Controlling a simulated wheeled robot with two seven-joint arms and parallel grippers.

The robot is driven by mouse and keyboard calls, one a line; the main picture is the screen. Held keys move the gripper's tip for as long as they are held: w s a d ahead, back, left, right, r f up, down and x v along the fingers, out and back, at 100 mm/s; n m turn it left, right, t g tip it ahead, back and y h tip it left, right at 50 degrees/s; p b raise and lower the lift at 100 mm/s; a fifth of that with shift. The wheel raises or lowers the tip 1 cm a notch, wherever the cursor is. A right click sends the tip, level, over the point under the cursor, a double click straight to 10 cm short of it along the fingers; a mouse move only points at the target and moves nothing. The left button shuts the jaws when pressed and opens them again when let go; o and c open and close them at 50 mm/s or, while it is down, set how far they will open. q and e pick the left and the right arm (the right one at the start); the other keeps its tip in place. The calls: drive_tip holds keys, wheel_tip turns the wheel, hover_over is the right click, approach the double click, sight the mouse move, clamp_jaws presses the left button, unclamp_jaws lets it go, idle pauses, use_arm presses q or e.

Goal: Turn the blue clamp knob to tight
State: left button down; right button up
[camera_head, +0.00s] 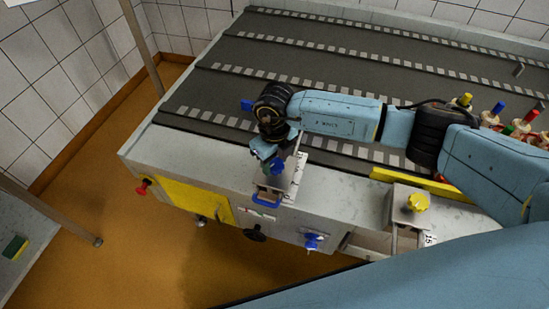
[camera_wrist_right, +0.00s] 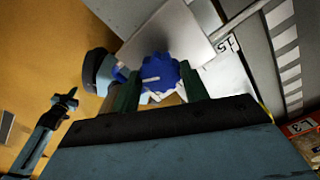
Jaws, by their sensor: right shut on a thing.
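The blue clamp knob (camera_head: 277,168) sits on a metal clamp block (camera_head: 288,187) at the front edge of the conveyor table. In the right wrist view the knob (camera_wrist_right: 160,72) is round, with a ridged rim and a pale bar mark on its face. My right gripper (camera_head: 268,152) reaches over it from the right. Its green fingers (camera_wrist_right: 160,92) stand on either side of the knob and are shut on it. The knob's lower part is hidden by the gripper. A blue handle (camera_head: 265,200) shows below the block.
A second clamp with a yellow knob (camera_head: 417,202) stands to the right. Another blue knob (camera_head: 312,241) and a black handle (camera_head: 255,235) are on the front panel. A red button (camera_head: 143,187) juts out left. Several coloured-topped pieces stand far right. The conveyor lanes (camera_head: 220,95) are mostly clear.

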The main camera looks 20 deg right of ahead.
sight(275, 163)
idle(0.5)
drive_tip(key=o, duration=1)
drive_tip(key=shift+r, duration=0.1)
wheel_tip(275, 163, up, 13)
drive_tip(key=shift+r, duration=0.15)
